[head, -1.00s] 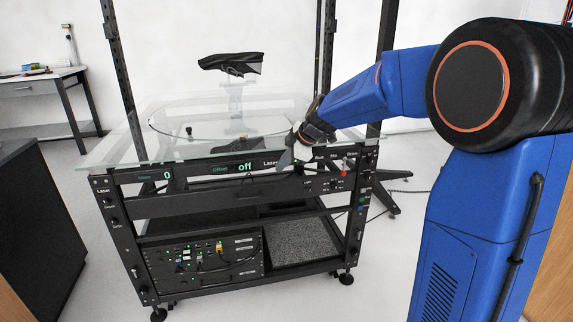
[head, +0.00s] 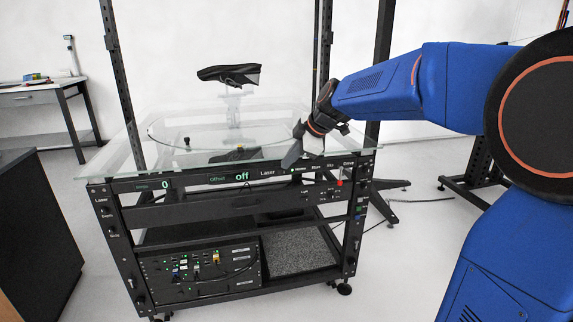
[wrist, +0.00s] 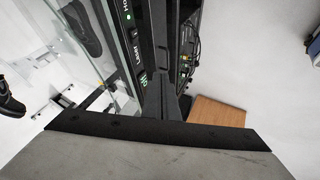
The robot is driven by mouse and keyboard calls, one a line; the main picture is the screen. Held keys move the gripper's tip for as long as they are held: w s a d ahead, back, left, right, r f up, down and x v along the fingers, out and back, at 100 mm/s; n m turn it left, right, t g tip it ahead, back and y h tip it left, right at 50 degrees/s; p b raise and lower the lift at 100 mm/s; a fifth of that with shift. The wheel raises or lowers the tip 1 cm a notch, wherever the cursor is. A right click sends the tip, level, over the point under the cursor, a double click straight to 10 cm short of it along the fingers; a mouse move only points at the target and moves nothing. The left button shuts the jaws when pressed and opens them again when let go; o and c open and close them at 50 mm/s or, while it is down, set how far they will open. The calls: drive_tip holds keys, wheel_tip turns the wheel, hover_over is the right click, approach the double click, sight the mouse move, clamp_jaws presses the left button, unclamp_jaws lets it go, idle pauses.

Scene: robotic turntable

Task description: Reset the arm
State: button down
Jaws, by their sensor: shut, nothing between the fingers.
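My blue arm (head: 375,92) reaches in from the right in the head view. My gripper (head: 290,160) points down and left, just above the front right part of the turntable rig's control panel (head: 225,177). It is shut and empty. In the wrist view the dark gripper fingers (wrist: 162,95) show in the middle, in front of the panel, which is seen sideways. I cannot tell whether the fingertips touch the panel.
The glass turntable (head: 165,143) has a black shoe (head: 229,75) held above it on a clear stand. Black upright posts (head: 121,75) rise around the rig. A side table (head: 42,90) stands at the back left, and a dark cabinet (head: 40,225) at the front left. Floor shows between.

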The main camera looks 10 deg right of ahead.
drive_tip(key=s+d+f+m+h, duration=0.1)
drive_tip(key=s+f+m, duration=0.3)
drive_tip(key=s, duration=0.8)
drive_tip(key=s+d+f+m+h, duration=0.2)
drive_tip(key=s+d+f+m, duration=0.2)
drive_tip(key=s, duration=0.9)
drive_tip(key=s+d+f+m+g+h, duration=0.1)
drive_tip(key=s+d+f+m, duration=0.2)
drive_tip(key=s+m, duration=0.5)
drive_tip(key=s, duration=0.5)
drive_tip(key=shift+s+d+f+m+h, duration=0.2)
drive_tip(key=shift+d+f+m+h, duration=0.1)
drive_tip(key=shift+f+m, duration=0.1)
